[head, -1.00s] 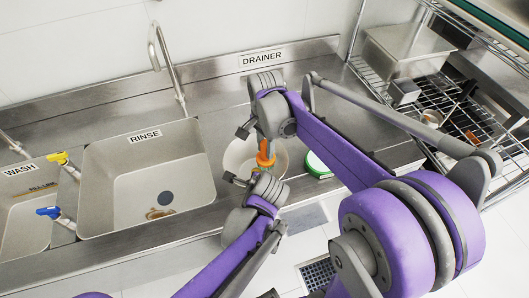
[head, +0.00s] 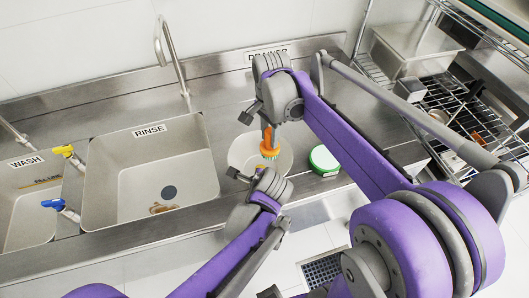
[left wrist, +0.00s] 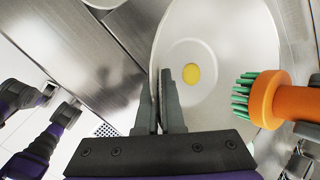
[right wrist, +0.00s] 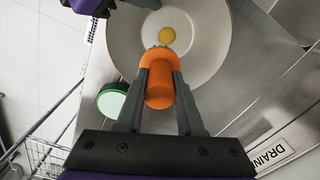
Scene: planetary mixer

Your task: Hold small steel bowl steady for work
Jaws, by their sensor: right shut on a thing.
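The small steel bowl (head: 236,155) stands on the drainer counter, its wide pale inside facing up. A yellow spot (left wrist: 193,75) lies on its bottom. My left gripper (head: 257,174) is at the bowl's near rim; in the left wrist view its fingers (left wrist: 160,85) are almost together, with the rim between them. My right gripper (head: 268,126) is shut on the orange handle (right wrist: 160,88) of a brush and holds it over the bowl. The brush's green bristles (left wrist: 242,92) point into the bowl; whether they touch it I cannot tell.
A round green-and-white item (head: 323,158) lies on the counter right of the bowl. The rinse sink (head: 130,185) is to the left, with a tall tap (head: 172,60) behind it. A wire rack (head: 470,110) stands at the right. The counter's front edge is close to the bowl.

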